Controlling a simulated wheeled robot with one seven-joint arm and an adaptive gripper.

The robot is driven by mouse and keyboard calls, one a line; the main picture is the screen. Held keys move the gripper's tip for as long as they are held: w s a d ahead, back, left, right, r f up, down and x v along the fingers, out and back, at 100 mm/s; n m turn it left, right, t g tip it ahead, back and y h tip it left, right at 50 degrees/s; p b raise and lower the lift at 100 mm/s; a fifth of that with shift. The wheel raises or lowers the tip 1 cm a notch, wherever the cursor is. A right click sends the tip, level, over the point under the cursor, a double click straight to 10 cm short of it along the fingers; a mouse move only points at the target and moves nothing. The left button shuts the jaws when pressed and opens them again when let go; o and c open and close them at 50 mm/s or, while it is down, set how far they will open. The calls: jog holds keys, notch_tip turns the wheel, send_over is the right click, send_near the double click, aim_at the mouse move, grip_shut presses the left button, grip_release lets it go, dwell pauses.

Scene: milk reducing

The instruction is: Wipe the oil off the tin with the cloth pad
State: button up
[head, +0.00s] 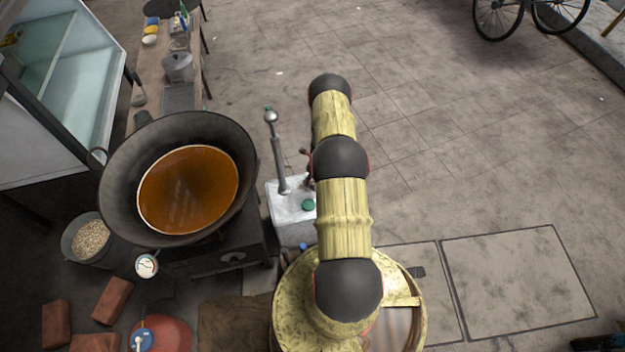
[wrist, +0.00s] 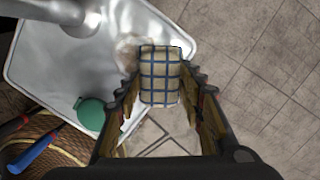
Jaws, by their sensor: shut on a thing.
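The tin (head: 291,222) is a pale metal can beside the stove, with a green cap (head: 308,205) and an upright metal pump (head: 278,155) on top. Its shiny top (wrist: 75,75) fills the upper left of the wrist view. A brownish smear (wrist: 130,54) shows near its right edge. My gripper (wrist: 162,88) is shut on the cloth pad (wrist: 160,72), cream with a blue check. The pad is over the tin's right edge beside the smear; I cannot tell whether it touches. In the head view my arm hides the gripper and pad.
A wide black wok (head: 118,190) of brown oil stands left of the tin on a dark stove (head: 225,248). A woven coil (wrist: 65,152) and a blue-handled tool (wrist: 35,145) lie near the tin. Open paving (head: 480,150) stretches right.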

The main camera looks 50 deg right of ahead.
jog(key=shift+w+a, duration=1.15)
jog(key=shift+a, duration=0.2)
jog(key=shift+w+a, duration=1.1)
jog(key=shift+a, duration=0.25)
jog(key=shift+c, duration=0.2)
jog(key=shift+a+f, duration=0.1)
jog(key=shift+a, duration=0.4)
jog(key=shift+a+r+p, duration=0.25)
jog(key=shift+r+p, duration=0.95)
jog(key=shift+r, duration=0.05)
grip_shut()
jog(key=r+p, duration=0.1)
jog(key=r, duration=0.1)
jog(key=d+r+p, duration=0.1)
jog(key=shift+w+r, duration=0.2)
jog(key=shift+r, duration=0.2)
notch_tip(320, 180, up, 3)
jog(key=p, duration=0.2)
jog(key=shift+p, duration=0.3)
